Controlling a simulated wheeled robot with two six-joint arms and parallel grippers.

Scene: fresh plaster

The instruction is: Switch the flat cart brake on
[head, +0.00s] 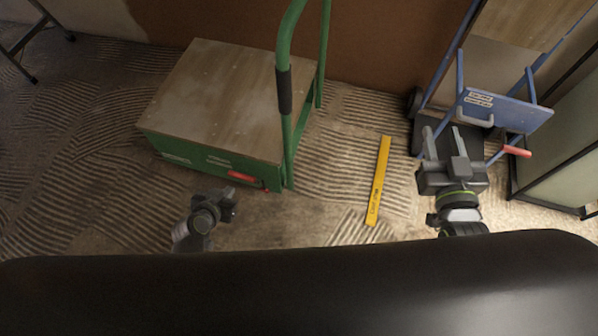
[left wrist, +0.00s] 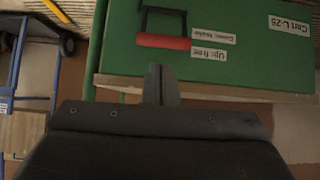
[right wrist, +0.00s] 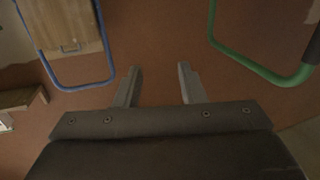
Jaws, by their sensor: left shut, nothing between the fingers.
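The flat cart has a green body (head: 165,147) and a wooden top (head: 215,85). Its brake lever is a red bar (head: 242,176) on the near green side; in the left wrist view, the red bar (left wrist: 163,41) sits on a dark bracket. Upside-down labels beside it read "Up: free" (left wrist: 208,56) and, less clearly, "Down: brake". My left gripper (head: 232,196) is shut and empty, close to that side. Its fingers (left wrist: 160,72) point at the lever, apparently apart from it. My right gripper (head: 443,133) is open and empty, away from the cart.
A yellow level (head: 379,180) lies on the ridged floor right of the cart. A blue hand truck (head: 505,108) with a red-gripped lever (head: 517,151) stands near my right gripper. The green push handle (head: 285,55) rises from the cart.

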